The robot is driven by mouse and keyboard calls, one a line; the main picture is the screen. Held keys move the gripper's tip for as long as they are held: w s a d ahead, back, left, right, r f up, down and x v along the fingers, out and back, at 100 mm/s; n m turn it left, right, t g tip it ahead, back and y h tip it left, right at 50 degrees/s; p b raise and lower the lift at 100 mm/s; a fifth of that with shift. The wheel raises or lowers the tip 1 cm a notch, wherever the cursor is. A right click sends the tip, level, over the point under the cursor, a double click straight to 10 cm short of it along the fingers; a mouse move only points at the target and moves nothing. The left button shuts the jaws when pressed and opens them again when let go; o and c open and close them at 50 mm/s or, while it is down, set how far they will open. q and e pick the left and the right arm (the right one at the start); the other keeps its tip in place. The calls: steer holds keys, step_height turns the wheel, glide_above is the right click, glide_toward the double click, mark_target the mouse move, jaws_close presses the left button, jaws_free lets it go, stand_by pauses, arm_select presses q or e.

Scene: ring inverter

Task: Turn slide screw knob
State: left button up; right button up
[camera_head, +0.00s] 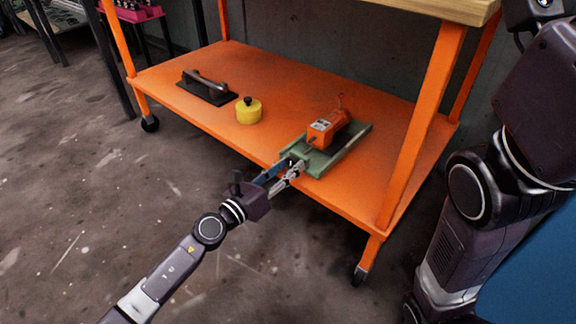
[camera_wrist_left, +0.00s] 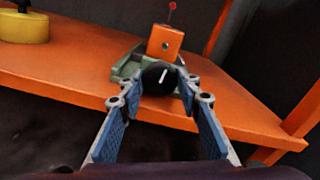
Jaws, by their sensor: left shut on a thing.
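An orange device (camera_head: 328,127) sits on a green base (camera_head: 342,150) on the lower orange shelf. The device also shows in the left wrist view (camera_wrist_left: 165,41), above a round black knob (camera_wrist_left: 160,77) with a white mark. My left gripper (camera_head: 295,164) reaches in from the front left at the base's front edge. In the left wrist view my left gripper (camera_wrist_left: 160,92) has its two blue-padded fingers on either side of the black knob, shut on it. The knob is mostly hidden by the fingers in the head view. My right gripper is out of view.
The orange shelf (camera_head: 205,111) also carries a yellow round object (camera_head: 249,111) with a black top and a black plate with a handle (camera_head: 207,87). Orange posts (camera_head: 424,125) and a wooden top (camera_head: 440,8) frame the shelf opening.

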arm_select(q)
steer(key=o, duration=1.2)
steer(key=shift+c, duration=0.2)
steer(key=v, duration=1.2)
